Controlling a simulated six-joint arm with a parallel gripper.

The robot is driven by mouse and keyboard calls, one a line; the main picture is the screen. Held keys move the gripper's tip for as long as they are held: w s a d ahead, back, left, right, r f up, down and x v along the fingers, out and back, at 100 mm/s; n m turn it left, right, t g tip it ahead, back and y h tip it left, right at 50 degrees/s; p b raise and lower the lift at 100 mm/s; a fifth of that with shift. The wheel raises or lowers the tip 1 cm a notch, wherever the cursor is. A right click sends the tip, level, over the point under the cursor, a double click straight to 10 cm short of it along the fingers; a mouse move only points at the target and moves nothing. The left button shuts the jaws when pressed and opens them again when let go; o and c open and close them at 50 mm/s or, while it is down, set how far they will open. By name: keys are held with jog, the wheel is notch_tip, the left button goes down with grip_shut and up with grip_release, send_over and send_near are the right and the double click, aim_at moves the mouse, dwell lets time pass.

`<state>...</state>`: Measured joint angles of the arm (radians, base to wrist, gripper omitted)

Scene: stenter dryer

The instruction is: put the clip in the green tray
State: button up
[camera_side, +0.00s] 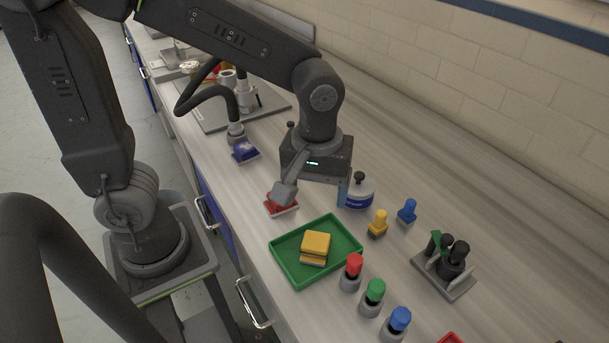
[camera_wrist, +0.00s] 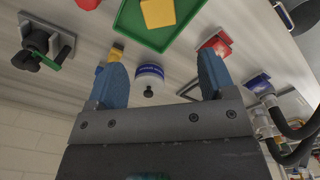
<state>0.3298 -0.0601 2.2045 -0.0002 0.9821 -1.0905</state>
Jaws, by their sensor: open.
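The green tray (camera_side: 290,273) lies on the bench with stacked yellow blocks (camera_side: 316,243) in it. It also shows at the top of the wrist view (camera_wrist: 127,28). I cannot make out a clip for certain. A green piece (camera_side: 436,241) sits among black-topped items on a grey stand (camera_side: 459,287) at the right; it also shows at upper left in the wrist view (camera_wrist: 53,63). My gripper (camera_wrist: 160,75) is open and empty above the bench, behind the tray in the side view. Its blue fingers are spread, with a white, blue-labelled bottle (camera_wrist: 149,77) beyond them.
Red, green and blue-capped bottles (camera_side: 375,292) stand right of the tray. Yellow (camera_side: 377,223) and blue (camera_side: 407,211) knobbed pieces stand behind. A red item (camera_side: 276,206) and a blue item (camera_side: 245,152) lie left. Clear bench lies toward the brick wall.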

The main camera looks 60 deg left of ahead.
jog(key=s+a+r+m+t, duration=0.5)
jog(key=s+a+r+m, duration=0.1)
jog(key=a+r+m, duration=0.1)
jog(key=shift+a+r+m, duration=0.15)
jog(key=shift+a+m, duration=0.75)
jog(key=shift+a, duration=0.3)
